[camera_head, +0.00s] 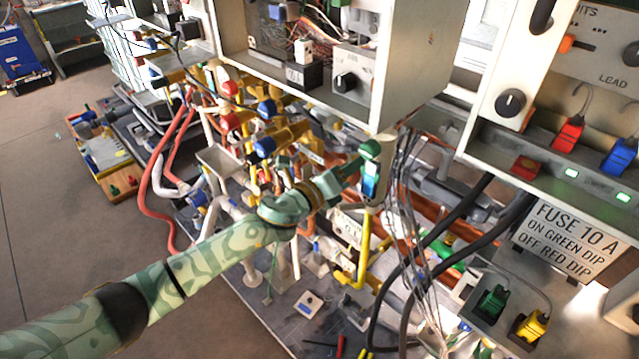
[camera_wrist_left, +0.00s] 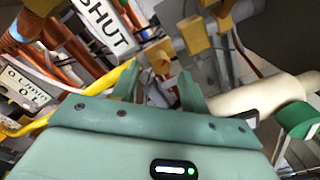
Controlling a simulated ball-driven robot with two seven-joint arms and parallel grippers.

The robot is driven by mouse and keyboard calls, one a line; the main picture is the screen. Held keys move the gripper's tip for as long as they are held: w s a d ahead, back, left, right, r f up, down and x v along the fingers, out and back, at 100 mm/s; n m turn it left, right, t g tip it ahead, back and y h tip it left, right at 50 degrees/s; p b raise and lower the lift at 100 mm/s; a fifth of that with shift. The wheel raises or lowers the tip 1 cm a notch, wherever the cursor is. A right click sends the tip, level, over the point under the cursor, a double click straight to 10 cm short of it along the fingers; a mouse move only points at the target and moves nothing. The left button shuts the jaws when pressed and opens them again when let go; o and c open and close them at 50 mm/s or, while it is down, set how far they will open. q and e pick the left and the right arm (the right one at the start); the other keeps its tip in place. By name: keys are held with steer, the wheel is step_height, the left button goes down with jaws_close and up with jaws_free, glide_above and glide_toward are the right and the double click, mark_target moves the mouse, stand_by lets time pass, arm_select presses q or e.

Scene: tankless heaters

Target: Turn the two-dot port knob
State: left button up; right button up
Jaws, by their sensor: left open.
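I cannot pick out a two-dot mark or its port knob for certain in either view. My left gripper (camera_head: 369,184) reaches in from the left over the crowded pipework, below the corner of the cream cabinet. Its fingers are hidden in the head view. In the left wrist view its two green fingers (camera_wrist_left: 158,86) stand apart with nothing held. Beyond the fingertips is a small yellowish fitting with a reddish spot (camera_wrist_left: 160,66), apart from them. A yellow block-shaped fitting (camera_wrist_left: 193,35) is above it. My right gripper is not in view.
A cream cabinet (camera_head: 407,65) with a black dial (camera_head: 346,82) overhangs the pipes. Dark cables (camera_head: 440,250) and thin wires hang right of the gripper. A sign lettered SHUT (camera_wrist_left: 105,28) and a pale pipe (camera_wrist_left: 250,96) crowd the wrist view. Open floor (camera_head: 60,200) lies at left.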

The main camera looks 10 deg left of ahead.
arm_select(q)
steer(key=v, duration=1.4)
steer(key=shift+p, duration=0.4)
steer(key=shift+s+a+r, duration=0.1)
